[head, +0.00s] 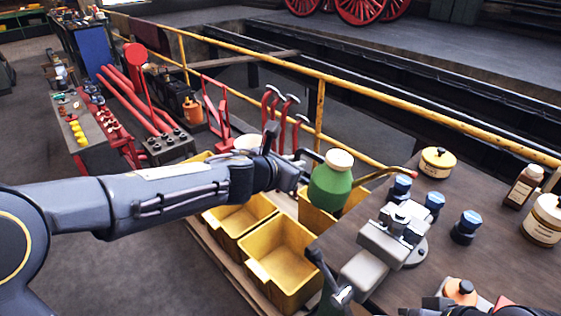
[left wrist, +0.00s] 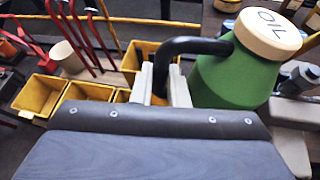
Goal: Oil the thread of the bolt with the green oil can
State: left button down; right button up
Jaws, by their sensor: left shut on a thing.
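The green oil can (head: 328,186) has a cream lid, a black handle and a long brass spout (head: 385,172) with a red tip. It hangs near the bench's left edge, the spout reaching right above the bench. My left gripper (head: 298,174) is shut on its black handle. In the left wrist view the fingers (left wrist: 160,85) close around the handle, and the can (left wrist: 235,80) shows "OIL" on its lid. A grey vise (head: 385,240) stands on the bench below and right of the can. A small silver piece sits at its jaws; I cannot tell whether it is the bolt.
Several blue-topped dark pieces, one of them at the right (head: 466,226), stand around the vise. A yellow tin (head: 438,162), a brown bottle (head: 524,186) and a cream jar (head: 543,220) stand farther right. Yellow bins (head: 283,262) lie below my left arm. A yellow railing (head: 400,107) runs behind.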

pick_arm(q)
notch_tip(320, 180, up, 4)
jog(key=m+t+y+p, duration=0.1)
jog(key=m+y+p, duration=0.1)
jog(key=p, duration=0.3)
jog(key=shift+f+m, duration=0.1)
jog(key=shift+m, duration=0.2)
jog(key=shift+d, duration=0.1)
jog(key=shift+r+p, duration=0.35)
dwell(0.5)
jog(key=shift+s+r, duration=0.1)
jog(key=shift+r, duration=0.1)
jog(key=shift+d+p, duration=0.1)
jog(key=shift+p, duration=0.2)
jog(key=shift+s+d+r+m+y+p, duration=0.15)
jog(key=shift+r+m+y+p, duration=0.15)
jog(key=shift+r+m+p, duration=0.15)
